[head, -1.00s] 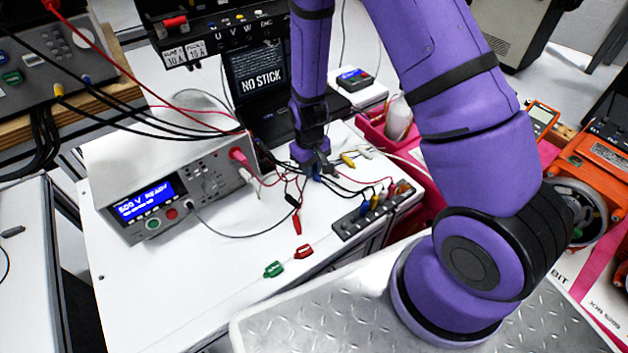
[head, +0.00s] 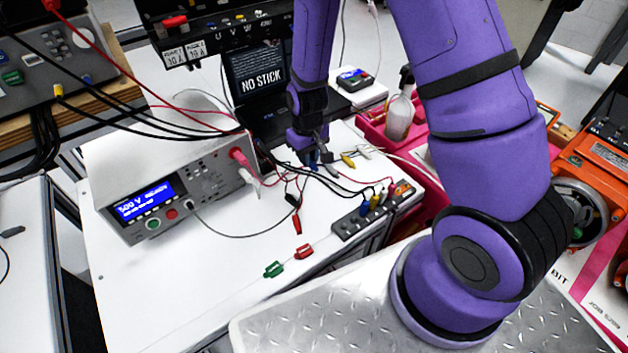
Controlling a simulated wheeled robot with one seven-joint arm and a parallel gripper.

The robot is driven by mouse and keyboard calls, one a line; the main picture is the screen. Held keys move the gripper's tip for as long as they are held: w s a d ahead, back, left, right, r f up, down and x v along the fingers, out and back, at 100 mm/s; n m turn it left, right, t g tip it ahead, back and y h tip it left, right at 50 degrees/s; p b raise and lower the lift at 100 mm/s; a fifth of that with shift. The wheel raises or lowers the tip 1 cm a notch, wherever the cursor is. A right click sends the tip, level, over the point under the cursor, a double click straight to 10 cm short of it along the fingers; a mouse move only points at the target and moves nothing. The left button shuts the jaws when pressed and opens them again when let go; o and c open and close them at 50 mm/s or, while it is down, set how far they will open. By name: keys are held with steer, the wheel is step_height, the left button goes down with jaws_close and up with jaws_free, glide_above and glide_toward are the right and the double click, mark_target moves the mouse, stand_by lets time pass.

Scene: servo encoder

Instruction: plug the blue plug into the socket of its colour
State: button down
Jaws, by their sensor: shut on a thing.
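My gripper (head: 318,158) is at the back of the white bench, in front of the laptop. It is shut on the blue plug (head: 313,159), of which only a small part shows below the fingers. I cannot tell whether the plug touches the bench or is lifted clear. A dark grey socket strip (head: 347,230) lies to the lower right, near the bench's right edge. Blue (head: 364,209) and yellow (head: 374,201) parts stand up from it; they are too small to tell plugs from sockets. My gripper is apart from the strip.
A green piece (head: 273,269) and a red piece (head: 304,251) lie at the front. A tester with a blue display (head: 146,200) stands left. The front left bench is clear.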

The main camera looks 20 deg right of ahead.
steer(key=w+a+r+n+t+y, duration=0.1)
steer(key=w+a+r+t+y, duration=0.2)
steer(key=r, duration=0.7)
steer(key=w+a+r+t, duration=0.4)
steer(key=w+r+t, duration=0.1)
steer(key=r, duration=0.5)
step_height(320, 180, up, 20)
steer(key=n+t+y, duration=0.2)
steer(key=t+y, duration=0.3)
steer(key=t, duration=0.3)
glide_above(217, 28)
step_height(217, 28, down, 3)
steer(key=shift+w+a+f, duration=0.1)
steer(key=shift+f, duration=0.9)
